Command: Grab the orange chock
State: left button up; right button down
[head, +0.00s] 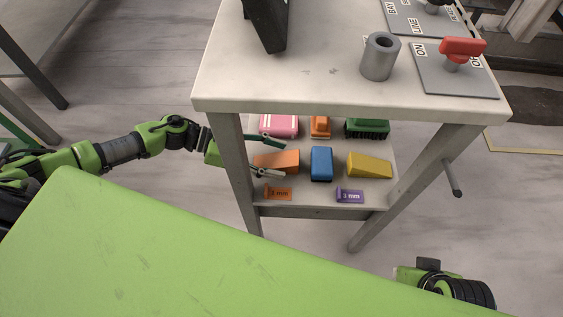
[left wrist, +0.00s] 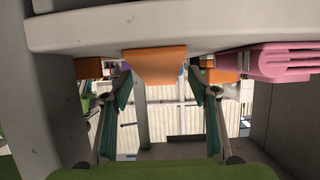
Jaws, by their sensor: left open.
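The orange chock (head: 277,161) is a wedge-shaped block on the lower shelf of the table, at the left of the middle row. In the left wrist view the chock (left wrist: 155,65) shows large in the upper middle, between the two fingers. My left gripper (head: 283,160) reaches in past the table's left leg. It is open, with one finger on the far side of the chock and one on the near side. In the left wrist view my left gripper (left wrist: 160,82) has its fingers spread. I cannot tell whether either finger touches the chock.
The shelf (head: 325,208) also holds a blue block (head: 321,163), a yellow wedge (head: 369,167), a pink block (head: 279,126), a smaller orange block (head: 320,127), a green block (head: 367,129) and two tags. The tabletop (head: 330,90) overhangs them. A table leg (head: 236,175) stands beside my left gripper.

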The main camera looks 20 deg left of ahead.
pick_arm(q)
jog(key=x, duration=0.2)
jog(key=shift+d+f, duration=0.15)
jog(key=shift+d, duration=0.15)
jog(key=c, duration=1.2)
jog(key=shift+c, duration=0.2)
